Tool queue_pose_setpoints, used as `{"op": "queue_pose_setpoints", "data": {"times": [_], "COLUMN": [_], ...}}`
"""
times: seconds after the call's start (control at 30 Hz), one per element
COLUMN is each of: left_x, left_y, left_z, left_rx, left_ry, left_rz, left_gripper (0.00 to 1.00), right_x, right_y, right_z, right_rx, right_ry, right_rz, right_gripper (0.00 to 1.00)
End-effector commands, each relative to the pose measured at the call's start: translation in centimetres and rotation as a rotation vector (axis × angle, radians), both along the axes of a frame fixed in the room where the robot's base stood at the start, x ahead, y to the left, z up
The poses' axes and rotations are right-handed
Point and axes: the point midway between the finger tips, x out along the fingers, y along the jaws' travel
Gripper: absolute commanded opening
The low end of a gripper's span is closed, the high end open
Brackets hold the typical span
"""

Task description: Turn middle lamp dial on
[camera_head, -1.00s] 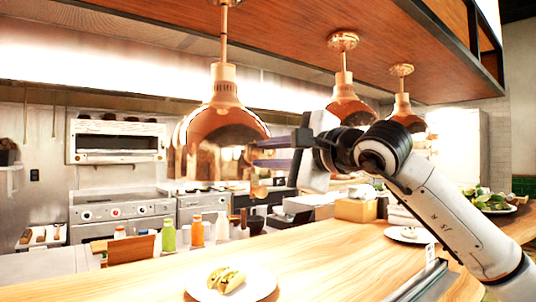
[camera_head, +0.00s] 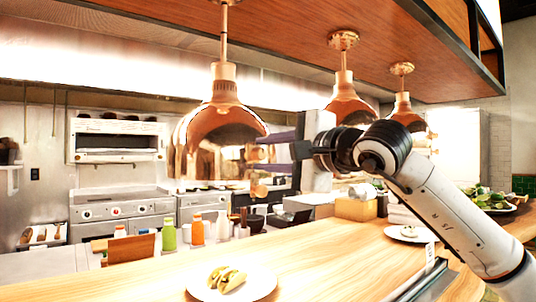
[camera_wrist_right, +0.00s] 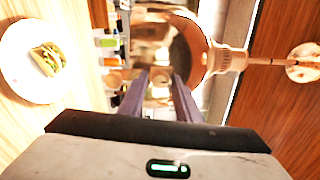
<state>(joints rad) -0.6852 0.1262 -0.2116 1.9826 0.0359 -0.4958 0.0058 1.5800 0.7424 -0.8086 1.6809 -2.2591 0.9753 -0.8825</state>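Three copper heat lamps hang in the head view: a near one (camera_head: 222,122), one in the middle of the three (camera_head: 350,105) and a far one (camera_head: 403,112). A small copper knob (camera_head: 253,153) shows at the right side of the near lamp, and another copper piece (camera_head: 258,190) lies lower. My right gripper (camera_head: 268,153) is beside the near lamp, its two fingers apart, one above the other, pointing at the upper knob. In the right wrist view the fingers (camera_wrist_right: 160,80) are apart with the knob between or just beyond their tips; contact cannot be told. My left gripper is out of view.
A wooden counter (camera_head: 330,262) runs below, with a plate of tacos (camera_head: 228,280) at the front. Sauce bottles (camera_head: 196,230) stand behind it. A wooden canopy (camera_head: 290,35) is overhead. A plate (camera_head: 408,233) sits under my right arm.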

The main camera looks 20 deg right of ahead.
Motion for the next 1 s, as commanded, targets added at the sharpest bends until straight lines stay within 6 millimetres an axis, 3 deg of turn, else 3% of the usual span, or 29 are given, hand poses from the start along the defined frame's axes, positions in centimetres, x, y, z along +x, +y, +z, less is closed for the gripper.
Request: {"op": "queue_pose_setpoints", "data": {"times": [0.43, 0.8, 1.0], "left_x": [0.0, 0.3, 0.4], "left_y": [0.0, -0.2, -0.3], "left_z": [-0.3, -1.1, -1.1], "left_rx": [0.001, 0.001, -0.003], "left_ry": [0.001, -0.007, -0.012], "left_rz": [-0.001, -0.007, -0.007], "left_gripper": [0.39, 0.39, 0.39], "right_x": [-0.7, -7.1, -9.3], "right_y": [-0.4, -2.7, -3.4], "right_z": [0.0, 0.1, 0.2], "right_rx": [0.002, 0.001, 0.000], "right_ry": [0.000, -0.003, -0.001], "right_rz": [-0.001, -0.002, -0.001], "right_gripper": [0.40, 0.40, 0.40]}}
